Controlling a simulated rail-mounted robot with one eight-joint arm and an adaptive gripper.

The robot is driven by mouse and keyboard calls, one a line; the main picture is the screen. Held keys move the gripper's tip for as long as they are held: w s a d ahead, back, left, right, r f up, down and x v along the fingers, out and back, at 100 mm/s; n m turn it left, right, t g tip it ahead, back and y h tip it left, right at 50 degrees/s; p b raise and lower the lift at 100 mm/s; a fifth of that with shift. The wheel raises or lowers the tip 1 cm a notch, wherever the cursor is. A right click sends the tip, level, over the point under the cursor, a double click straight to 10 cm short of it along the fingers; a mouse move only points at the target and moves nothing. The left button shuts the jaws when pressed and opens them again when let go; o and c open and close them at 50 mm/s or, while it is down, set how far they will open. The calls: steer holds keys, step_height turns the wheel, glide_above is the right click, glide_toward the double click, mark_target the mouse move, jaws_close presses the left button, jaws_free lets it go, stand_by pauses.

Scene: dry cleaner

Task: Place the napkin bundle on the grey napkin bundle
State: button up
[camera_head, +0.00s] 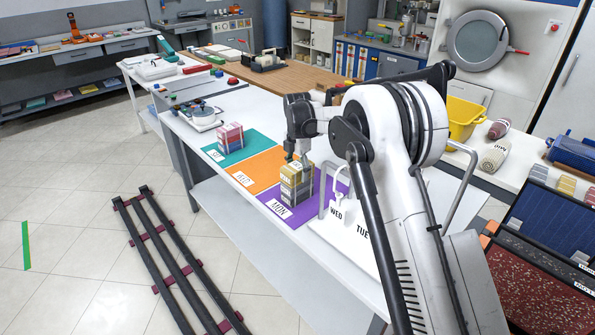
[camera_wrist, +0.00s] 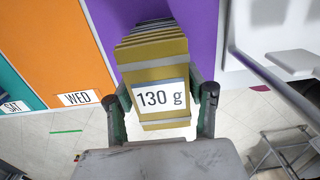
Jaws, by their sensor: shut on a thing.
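The yellow napkin bundle (camera_head: 294,172), banded in grey, is at the top of a stack on the purple mat (camera_head: 316,203). In the wrist view the yellow bundle (camera_wrist: 160,72) carries a white "130 g" label. The grey napkin bundle (camera_head: 292,192) is directly below it on the mat. No clear gap shows between the two, but I cannot tell if the grey one bears the weight. My gripper (camera_head: 298,163) comes down from above. Its fingers (camera_wrist: 162,98) are on either side of the yellow bundle, shut on it.
A pink and grey bundle (camera_head: 230,136) sits on the teal mat (camera_head: 243,149). The orange mat (camera_head: 254,172) between is bare. A white stand with a metal handle (camera_head: 328,188) is close right of the stack. A yellow bin (camera_head: 463,118) stands farther right.

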steer(key=shift+f, duration=0.2)
steer(key=o, duration=1.2)
steer(key=shift+o, duration=0.2)
steer(key=shift+r, duration=0.1)
steer(key=shift+r, duration=0.1)
